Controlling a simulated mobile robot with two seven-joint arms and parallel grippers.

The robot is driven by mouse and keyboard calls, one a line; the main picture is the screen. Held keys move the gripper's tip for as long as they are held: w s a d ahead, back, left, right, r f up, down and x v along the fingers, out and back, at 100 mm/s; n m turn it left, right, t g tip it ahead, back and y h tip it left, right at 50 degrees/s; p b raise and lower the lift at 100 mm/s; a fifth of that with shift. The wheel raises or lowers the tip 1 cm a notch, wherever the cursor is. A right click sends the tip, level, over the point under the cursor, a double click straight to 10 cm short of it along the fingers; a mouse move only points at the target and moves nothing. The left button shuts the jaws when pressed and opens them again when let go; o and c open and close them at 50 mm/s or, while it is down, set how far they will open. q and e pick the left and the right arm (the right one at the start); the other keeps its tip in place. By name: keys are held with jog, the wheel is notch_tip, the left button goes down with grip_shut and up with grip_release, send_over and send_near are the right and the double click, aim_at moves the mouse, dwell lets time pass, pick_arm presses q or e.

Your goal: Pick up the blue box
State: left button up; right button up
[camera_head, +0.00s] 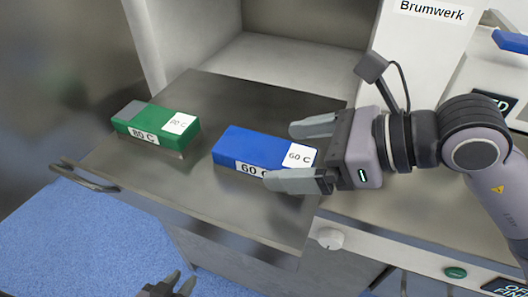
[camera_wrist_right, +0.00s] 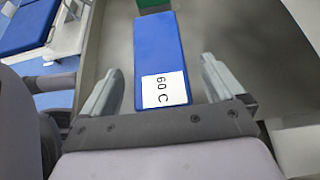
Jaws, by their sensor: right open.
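The blue box (camera_head: 245,147) lies flat on the open metal door shelf, with a white "60 C" label on its right end. My right gripper (camera_head: 300,154) is open, with its fingers reaching left on either side of the box's labelled end. In the right wrist view the blue box (camera_wrist_right: 160,55) lies between the two open fingers (camera_wrist_right: 158,85), with a gap on each side. My left gripper (camera_head: 170,284) shows only partly at the bottom edge, low and away from the box; its jaw state is unclear.
A green box (camera_head: 150,124) labelled "80 C" lies left of the blue box on the same shelf (camera_head: 215,208). A handle (camera_head: 88,180) sticks out at the shelf's left edge. A knob (camera_head: 330,238) and a green button (camera_head: 455,272) are on the front panel.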

aim_at(274, 151)
jog(key=shift+x, duration=1.8)
jog(key=shift+a+r, duration=0.1)
jog(key=shift+r, duration=0.05)
jog(key=c, duration=1.3)
jog(key=shift+r, duration=0.2)
notch_tip(274, 151, up, 20)
jog(key=shift+f+p, duration=0.1)
jog(key=shift+p, duration=0.2)
